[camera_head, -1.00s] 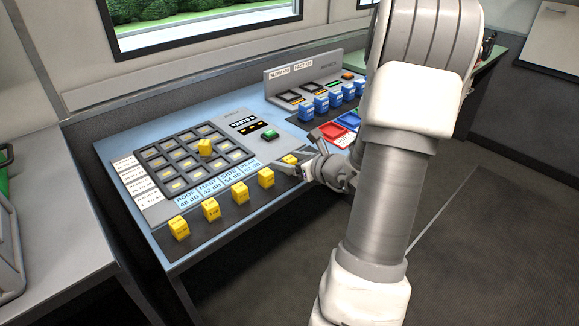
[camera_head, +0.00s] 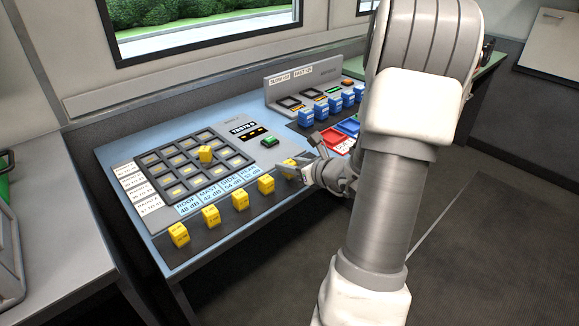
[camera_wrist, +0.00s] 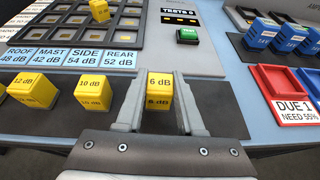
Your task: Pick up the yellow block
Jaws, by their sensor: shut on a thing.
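A yellow block (camera_wrist: 158,92) marked "6 dB" sits between the two fingers of my gripper (camera_wrist: 160,118) in the wrist view. The fingers are closed on its sides. In the head view my gripper (camera_head: 296,168) is at the right end of the yellow row, and the held block (camera_head: 289,168) is partly hidden by a finger. Other yellow blocks stand in a row to its left, including the "10 dB" block (camera_wrist: 94,94) and the "12 dB" block (camera_wrist: 34,90). One more yellow block (camera_head: 206,153) sits on the grid panel (camera_head: 160,197). I cannot tell whether the held block is clear of the surface.
Behind the yellow row are label cards (camera_wrist: 88,59) and a green button (camera_wrist: 188,36). Blue blocks (camera_head: 320,108) stand at the back right. A red tray (camera_wrist: 277,80) lies to the right of my gripper. The desk's front edge is close.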

